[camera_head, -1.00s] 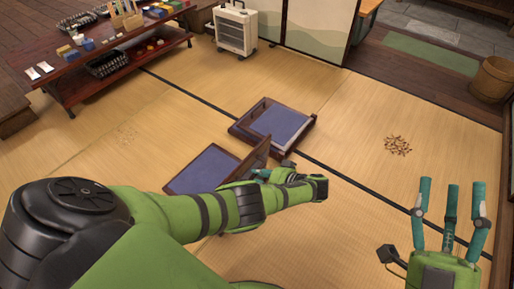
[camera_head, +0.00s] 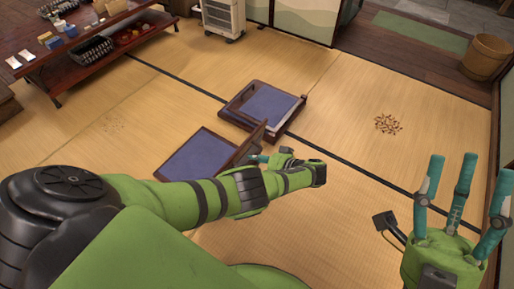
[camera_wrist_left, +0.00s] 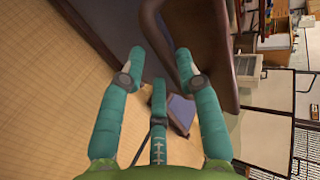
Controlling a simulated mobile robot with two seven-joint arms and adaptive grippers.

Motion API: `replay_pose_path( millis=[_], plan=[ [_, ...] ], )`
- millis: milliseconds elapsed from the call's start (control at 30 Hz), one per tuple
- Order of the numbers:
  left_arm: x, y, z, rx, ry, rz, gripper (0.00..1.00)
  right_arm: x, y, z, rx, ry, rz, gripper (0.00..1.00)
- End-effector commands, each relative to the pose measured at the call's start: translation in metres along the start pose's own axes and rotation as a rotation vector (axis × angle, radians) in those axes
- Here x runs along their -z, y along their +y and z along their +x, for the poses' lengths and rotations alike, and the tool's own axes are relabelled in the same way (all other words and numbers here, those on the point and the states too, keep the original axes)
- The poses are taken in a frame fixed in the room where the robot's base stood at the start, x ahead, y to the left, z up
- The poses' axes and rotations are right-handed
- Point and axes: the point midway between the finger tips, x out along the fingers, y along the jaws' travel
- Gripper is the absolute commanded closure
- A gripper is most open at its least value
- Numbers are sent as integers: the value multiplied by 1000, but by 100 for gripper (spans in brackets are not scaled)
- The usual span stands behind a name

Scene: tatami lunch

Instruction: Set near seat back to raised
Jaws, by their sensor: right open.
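The near seat has a blue-purple cushion (camera_head: 198,156) in a dark wooden frame, low on the tatami. Its dark wooden back (camera_head: 251,142) stands up at a steep tilt along the right side of the cushion. My left gripper (camera_head: 262,158) is just right of this back, partly hidden by my arm. In the left wrist view my left gripper (camera_wrist_left: 158,65) has its fingers spread, with the brown wooden back (camera_wrist_left: 205,35) close beyond and beside the right finger. Contact cannot be told. My right gripper (camera_head: 464,170) is open and empty at the right.
A second seat (camera_head: 268,103) with a blue cushion lies just behind the near one. A low table with goods (camera_head: 80,45) is at the upper left, a white heater (camera_head: 222,18) at the top. Brown bits (camera_head: 387,124) lie on the mat; a wooden bucket (camera_head: 487,55) stands upper right.

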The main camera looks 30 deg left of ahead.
Motion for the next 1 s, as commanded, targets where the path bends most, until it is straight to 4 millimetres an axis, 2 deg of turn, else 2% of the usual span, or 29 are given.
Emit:
replay_pose_path(
  millis=[33, 567, 767, 1000],
  plan=[
    [-5, 10, 2, -19, -5, 10, 54, -1, 0, -1, 0, 1, 0, 45],
    [-4, 8, -4, -17, -2, 10, 54, -2, 0, 0, -1, -5, 1, 45],
    [-3, 8, -33, -19, 3, 8, 54, -1, 0, 0, 0, -4, 1, 45],
    [-2, 5, -85, -14, 2, 7, 54, -1, 0, 0, 0, -3, 0, 45]
  ],
)
